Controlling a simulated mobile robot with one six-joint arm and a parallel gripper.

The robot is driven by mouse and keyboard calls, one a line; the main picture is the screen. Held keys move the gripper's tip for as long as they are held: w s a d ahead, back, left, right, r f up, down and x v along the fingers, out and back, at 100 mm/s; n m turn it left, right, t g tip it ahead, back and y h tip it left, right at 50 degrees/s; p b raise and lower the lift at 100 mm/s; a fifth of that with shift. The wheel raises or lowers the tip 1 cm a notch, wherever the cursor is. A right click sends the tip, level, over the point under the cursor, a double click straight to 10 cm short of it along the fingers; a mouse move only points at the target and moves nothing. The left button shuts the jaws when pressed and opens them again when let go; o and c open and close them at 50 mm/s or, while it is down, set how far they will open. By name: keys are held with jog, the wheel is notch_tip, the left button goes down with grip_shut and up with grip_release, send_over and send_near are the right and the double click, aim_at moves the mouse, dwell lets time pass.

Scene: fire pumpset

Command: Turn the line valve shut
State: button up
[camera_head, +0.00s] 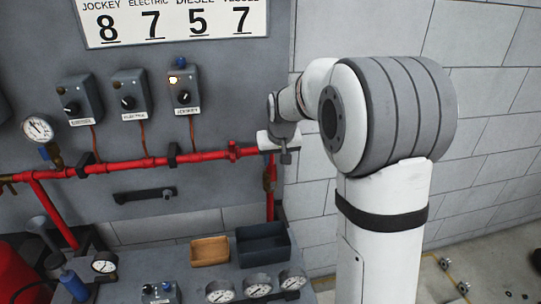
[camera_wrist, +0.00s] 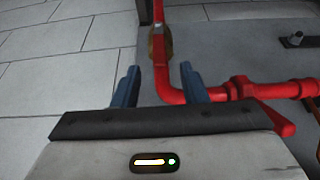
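A brass valve body (camera_wrist: 160,42) sits on the vertical part of the red pipe in the wrist view, beyond my fingers. It also shows in the head view (camera_head: 269,178) on the right-hand drop, below my gripper. I cannot make out its handle for certain. My gripper (camera_wrist: 160,87) has its two blue fingers spread apart, with the red pipe's bend showing beyond the gap and partly behind the right finger. Nothing appears held. In the head view my wrist end is in front of the pipe's right corner, and the fingertips are not clear.
The red pipe (camera_head: 120,164) runs along the grey panel. A red wedge-shaped part (camera_wrist: 275,120) shows beside my gripper's right edge. Several switch boxes, including one with a lit lamp (camera_head: 183,91), are above. A brown tray (camera_head: 209,251) and dark tray (camera_head: 263,245) sit below.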

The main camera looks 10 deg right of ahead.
aim_at(273, 168)
jog(key=x, duration=0.2)
jog(key=p+x, duration=0.1)
jog(key=x, duration=0.5)
jog(key=shift+w+r+p, duration=0.1)
jog(key=shift+w+p, duration=0.2)
jog(key=shift+c, duration=0.3)
grip_shut()
